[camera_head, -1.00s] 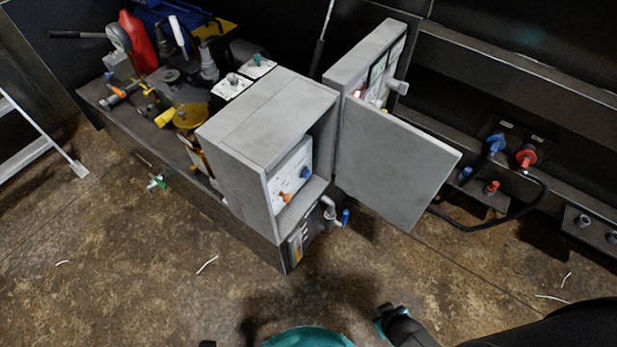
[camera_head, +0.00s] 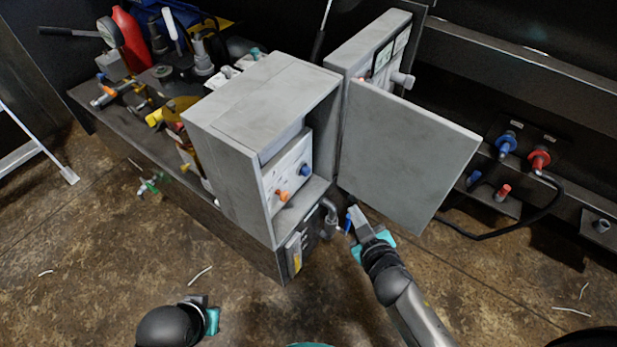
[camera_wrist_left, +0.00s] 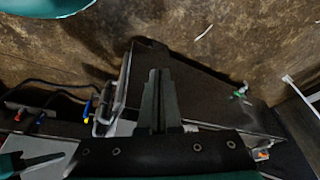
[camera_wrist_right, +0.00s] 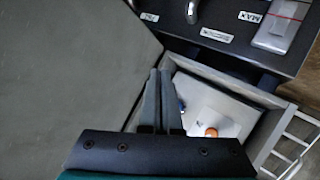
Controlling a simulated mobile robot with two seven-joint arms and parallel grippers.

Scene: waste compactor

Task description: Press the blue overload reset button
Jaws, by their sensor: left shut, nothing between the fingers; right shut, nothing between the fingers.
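The blue button (camera_head: 305,169) sits on the white panel (camera_head: 290,182) inside the open grey control box, above and right of an orange knob (camera_head: 281,195). In the right wrist view the orange knob (camera_wrist_right: 211,132) shows clearly, and a bit of blue (camera_wrist_right: 181,106) beside my finger is partly covered. My right gripper (camera_head: 355,216) is shut and empty, in front of the box's opening near the door's lower edge, apart from the button. My left gripper (camera_head: 205,302) is low at the front over the floor; the left wrist view shows its fingers (camera_wrist_left: 158,75) shut and empty.
The open grey door (camera_head: 400,150) stands just right of the box opening. A grey pipe with a blue handle (camera_head: 347,224) is below the box by my right gripper. Blue (camera_head: 507,144) and red (camera_head: 540,158) connectors are on the right rail.

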